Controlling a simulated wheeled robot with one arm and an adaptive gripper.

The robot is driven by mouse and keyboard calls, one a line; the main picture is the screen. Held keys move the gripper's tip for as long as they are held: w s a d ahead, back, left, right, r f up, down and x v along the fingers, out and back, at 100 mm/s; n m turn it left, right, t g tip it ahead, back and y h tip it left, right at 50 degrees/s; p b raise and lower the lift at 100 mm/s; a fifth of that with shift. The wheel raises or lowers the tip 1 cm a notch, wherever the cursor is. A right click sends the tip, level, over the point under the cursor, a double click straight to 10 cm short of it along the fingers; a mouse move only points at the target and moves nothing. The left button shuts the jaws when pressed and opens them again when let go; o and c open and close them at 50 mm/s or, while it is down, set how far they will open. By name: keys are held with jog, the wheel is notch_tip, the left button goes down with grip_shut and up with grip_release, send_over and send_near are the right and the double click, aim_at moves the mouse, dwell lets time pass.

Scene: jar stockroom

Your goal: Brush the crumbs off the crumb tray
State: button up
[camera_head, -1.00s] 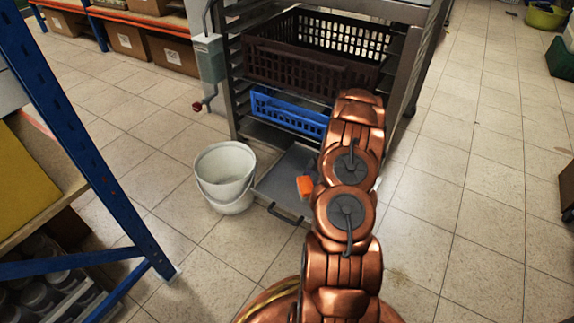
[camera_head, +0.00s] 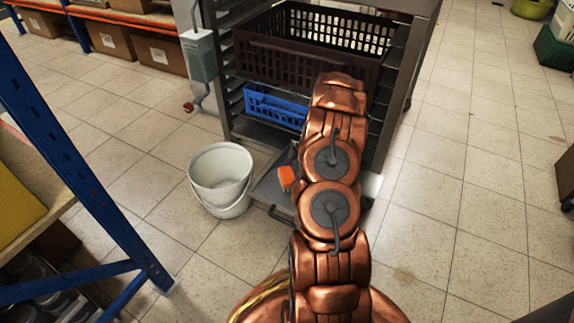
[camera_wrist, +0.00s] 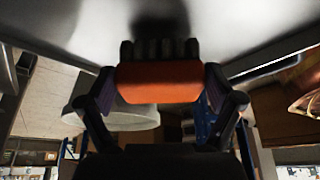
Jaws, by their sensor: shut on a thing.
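The crumb tray (camera_head: 268,186) is a grey metal sheet pulled out low at the front of the rack, with a dark handle on its front edge. My gripper (camera_wrist: 160,82) is shut on an orange brush (camera_wrist: 158,94), one finger on each side of its block. The brush's dark bristles point at the pale metal surface of the tray in the wrist view; I cannot tell whether they touch it. In the head view the orange brush (camera_head: 286,178) shows over the tray, left of my arm, which hides the gripper and the tray's right part. I cannot make out crumbs.
A white bucket (camera_head: 221,178) stands on the floor left of the tray, close to its front corner. The rack holds a dark brown crate (camera_head: 300,60) and a blue crate (camera_head: 275,106). A blue shelf post (camera_head: 95,170) stands at left.

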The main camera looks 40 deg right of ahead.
jog(key=shift+r, duration=3.35)
